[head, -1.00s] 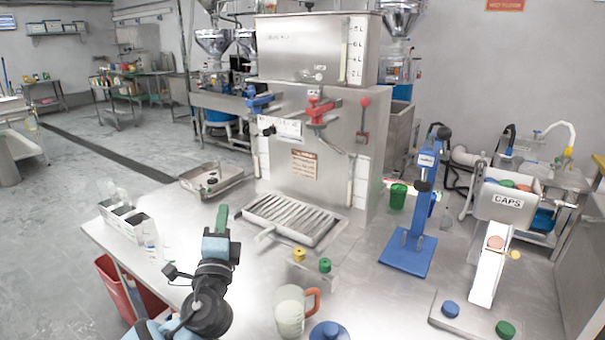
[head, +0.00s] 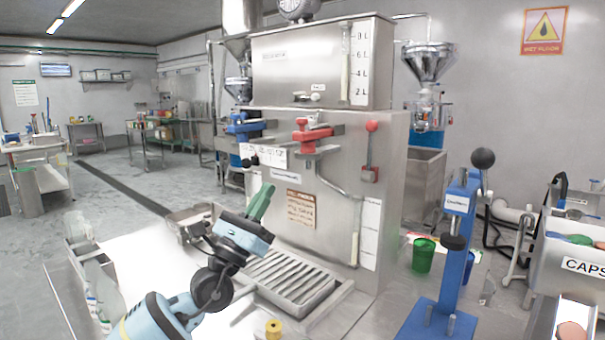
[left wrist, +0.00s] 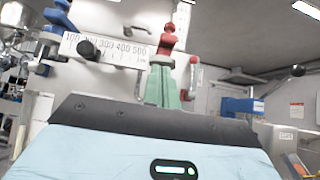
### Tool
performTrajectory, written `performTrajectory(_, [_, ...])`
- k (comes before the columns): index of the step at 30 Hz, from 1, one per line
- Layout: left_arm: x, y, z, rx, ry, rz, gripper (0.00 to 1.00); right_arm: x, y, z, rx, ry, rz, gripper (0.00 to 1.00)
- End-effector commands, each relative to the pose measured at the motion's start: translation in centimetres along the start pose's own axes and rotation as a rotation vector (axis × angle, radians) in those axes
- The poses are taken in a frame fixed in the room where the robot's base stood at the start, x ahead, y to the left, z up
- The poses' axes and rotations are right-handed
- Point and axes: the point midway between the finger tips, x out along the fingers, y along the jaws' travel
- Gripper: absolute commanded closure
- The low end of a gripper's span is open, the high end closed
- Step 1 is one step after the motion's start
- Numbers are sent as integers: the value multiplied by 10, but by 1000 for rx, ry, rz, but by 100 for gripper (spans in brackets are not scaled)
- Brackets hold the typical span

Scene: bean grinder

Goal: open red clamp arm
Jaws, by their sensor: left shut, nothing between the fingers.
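The red clamp arm (head: 313,135) is on the front of the steel tank machine, above a bent metal tube. It also shows in the left wrist view (left wrist: 167,40), just beyond my fingertips. My left gripper (head: 262,201) has green fingers, shut and empty. It is in front of the machine, below and left of the red clamp arm, with the fingers tilted upward. In the left wrist view the green fingers (left wrist: 162,86) point up toward the red part; whether they touch it I cannot tell. My right gripper is not in view.
A blue clamp (head: 243,124) sits left of the red one, and a red-knobbed lever (head: 372,150) sits right. A slatted drip tray (head: 290,282) lies below. A blue press (head: 455,250) and green cup (head: 423,256) stand right.

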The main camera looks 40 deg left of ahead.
Motion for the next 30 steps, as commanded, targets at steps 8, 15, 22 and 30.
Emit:
performTrajectory(8, [1, 0, -1, -2, -1, 1, 100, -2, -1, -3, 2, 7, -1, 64])
performTrajectory(15, [30, 0, 2, -3, -5, 2, 100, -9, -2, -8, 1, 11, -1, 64])
performTrajectory(22, [69, 0, 2, -2, -5, 2, 100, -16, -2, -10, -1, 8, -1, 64])
performTrajectory(30, [95, 0, 0, -3, -1, 1, 100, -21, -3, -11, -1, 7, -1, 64])
